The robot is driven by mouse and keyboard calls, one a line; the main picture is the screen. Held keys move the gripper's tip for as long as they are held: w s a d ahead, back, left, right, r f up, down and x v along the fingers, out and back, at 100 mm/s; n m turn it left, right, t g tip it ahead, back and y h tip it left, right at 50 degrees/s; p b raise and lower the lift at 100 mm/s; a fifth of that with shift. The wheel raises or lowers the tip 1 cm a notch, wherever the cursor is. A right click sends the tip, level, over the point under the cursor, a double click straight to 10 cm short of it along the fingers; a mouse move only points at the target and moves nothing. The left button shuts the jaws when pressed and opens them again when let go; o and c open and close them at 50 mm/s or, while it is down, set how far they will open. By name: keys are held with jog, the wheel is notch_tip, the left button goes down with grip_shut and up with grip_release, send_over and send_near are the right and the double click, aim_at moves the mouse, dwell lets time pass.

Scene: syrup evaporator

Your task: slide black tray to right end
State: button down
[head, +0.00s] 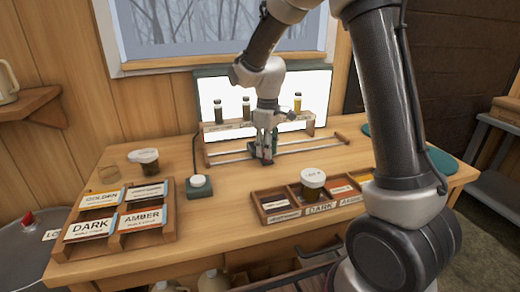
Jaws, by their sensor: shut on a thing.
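The black tray (265,160) sits on a pair of metal rails (315,145) on the wooden table. It is near the middle of the rails, with bare rail on both sides. Only a small dark part of it shows under my gripper. My gripper (267,146) points down from above and is shut on the black tray. The exact contact between the fingers and the tray is too small to make out. The right end of the rails (343,138) is clear.
A lit white panel (318,88) stands behind the rails, with a wooden rack of several vials before it.

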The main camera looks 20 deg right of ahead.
jog(key=d, duration=2.8)
jog(key=c, duration=1.1)
grip_release()
jog(key=shift+d, duration=0.1)
jog(key=shift+c, duration=0.2)
jog(key=shift+r, duration=0.1)
notch_tip(320, 180, up, 12)
